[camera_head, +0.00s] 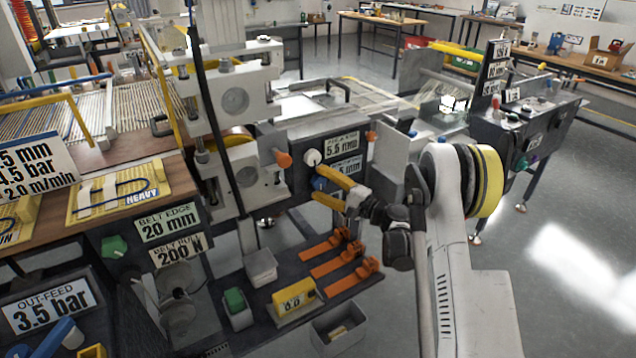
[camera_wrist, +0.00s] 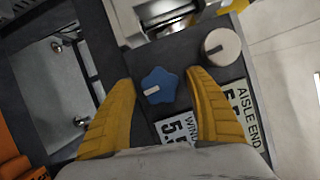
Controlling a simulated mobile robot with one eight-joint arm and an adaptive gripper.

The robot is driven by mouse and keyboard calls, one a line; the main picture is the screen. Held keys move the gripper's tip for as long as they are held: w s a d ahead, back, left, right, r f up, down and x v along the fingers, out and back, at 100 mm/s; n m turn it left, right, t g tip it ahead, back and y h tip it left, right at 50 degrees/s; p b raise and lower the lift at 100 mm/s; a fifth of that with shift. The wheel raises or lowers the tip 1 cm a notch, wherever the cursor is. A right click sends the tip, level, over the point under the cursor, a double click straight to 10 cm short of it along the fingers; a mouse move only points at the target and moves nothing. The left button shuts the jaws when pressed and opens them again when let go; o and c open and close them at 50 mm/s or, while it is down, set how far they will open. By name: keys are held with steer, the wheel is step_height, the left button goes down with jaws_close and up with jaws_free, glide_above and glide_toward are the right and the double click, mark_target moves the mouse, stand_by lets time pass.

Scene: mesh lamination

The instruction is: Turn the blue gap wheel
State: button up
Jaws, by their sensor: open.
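The blue gap wheel (camera_wrist: 160,88) is a lobed knob with a pale pointer mark on a dark panel. In the wrist view it sits between the two yellow fingers of my gripper (camera_wrist: 164,90), with space on both sides. In the head view the blue wheel (camera_head: 320,184) shows just beyond the fingertips, partly hidden by them. My gripper (camera_head: 320,182) has its yellow fingers apart and pointing at the panel. I cannot tell how far the fingertips are from the panel face.
A white knob (camera_wrist: 221,46) sits close beside the blue wheel, also seen in the head view (camera_head: 312,158). An orange knob (camera_head: 283,159) is to the left. Label plates (camera_wrist: 178,131) are on the panel. Orange clamps (camera_head: 335,256) and a grey bin (camera_head: 339,328) lie below.

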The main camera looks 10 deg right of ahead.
steer(key=v, duration=1.1)
steer(key=shift+s+d, duration=0.15)
steer(key=s+a+r+n+g+h, duration=0.4)
steer(key=s+a+r+n+g, duration=0.15)
steer(key=s+a+r, duration=0.35)
steer(key=s+d+r+n+g+h, duration=0.1)
steer(key=s+n+h, duration=0.5)
steer(key=s, duration=1.8)
steer(key=shift+d+r+g+h, duration=0.35)
steer(key=shift+r+h, duration=0.05)
steer(key=shift+h, duration=0.6)
steer(key=shift+w+a, duration=0.1)
